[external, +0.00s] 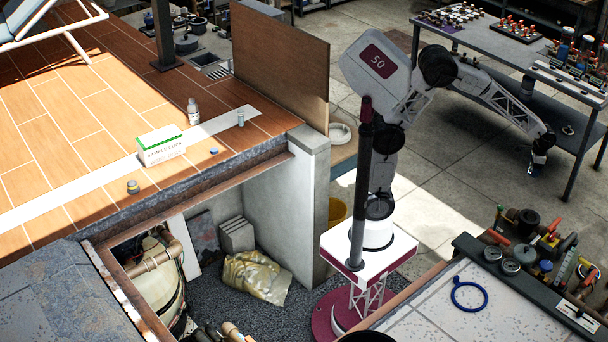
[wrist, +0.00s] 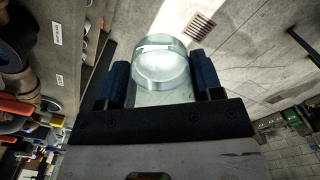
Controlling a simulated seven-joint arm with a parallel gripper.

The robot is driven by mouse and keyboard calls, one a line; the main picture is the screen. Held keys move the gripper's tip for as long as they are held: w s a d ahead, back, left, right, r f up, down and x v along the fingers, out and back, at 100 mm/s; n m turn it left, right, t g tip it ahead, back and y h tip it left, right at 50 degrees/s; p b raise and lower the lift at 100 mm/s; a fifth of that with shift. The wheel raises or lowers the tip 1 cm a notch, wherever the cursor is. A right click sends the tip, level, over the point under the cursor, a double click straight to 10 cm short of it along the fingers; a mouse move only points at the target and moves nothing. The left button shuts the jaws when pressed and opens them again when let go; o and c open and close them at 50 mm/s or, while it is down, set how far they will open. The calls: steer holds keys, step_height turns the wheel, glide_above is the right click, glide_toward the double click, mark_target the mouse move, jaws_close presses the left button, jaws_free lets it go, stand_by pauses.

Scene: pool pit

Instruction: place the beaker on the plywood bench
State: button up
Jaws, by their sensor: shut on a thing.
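The beaker (wrist: 160,70) is clear glass and sits between the two dark blue fingers of my gripper (wrist: 163,85) in the wrist view. My gripper is shut on it. In the external view my gripper (external: 538,160) hangs low at the right, over the concrete floor beside the grey metal table. The beaker is too small and dark to make out there. A brown plywood-like panel (external: 270,62) stands upright at the deck's edge. A tan surface (external: 343,150) shows partly behind my arm; I cannot tell whether either belongs to the plywood bench.
A grey table (external: 505,50) with loaded racks stands at the back right. A cluttered tool rack (external: 545,250) is at the lower right, near a white-topped surface with a blue ring (external: 469,295). The tiled deck (external: 80,120) holds a sample-cups box (external: 161,147). A pit opens below it.

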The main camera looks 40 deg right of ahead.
steer(key=s+a+m, duration=0.2)
steer(key=s+a, duration=0.4)
steer(key=a, duration=0.5)
steer(key=s+a+f+m, duration=0.1)
steer(key=s+a+m, duration=0.2)
steer(key=s+a, duration=0.3)
steer(key=s+a+m, duration=0.2)
steer(key=s+a, duration=0.4)
steer(key=a, duration=1)
steer(key=shift+s+a+f+m, duration=0.2)
steer(key=shift+a+f+m, duration=0.05)
steer(key=shift+a+m, duration=0.15)
steer(key=shift+f, duration=3.15)
steer(key=shift+f, duration=1.85)
steer(key=shift+f, duration=0.15)
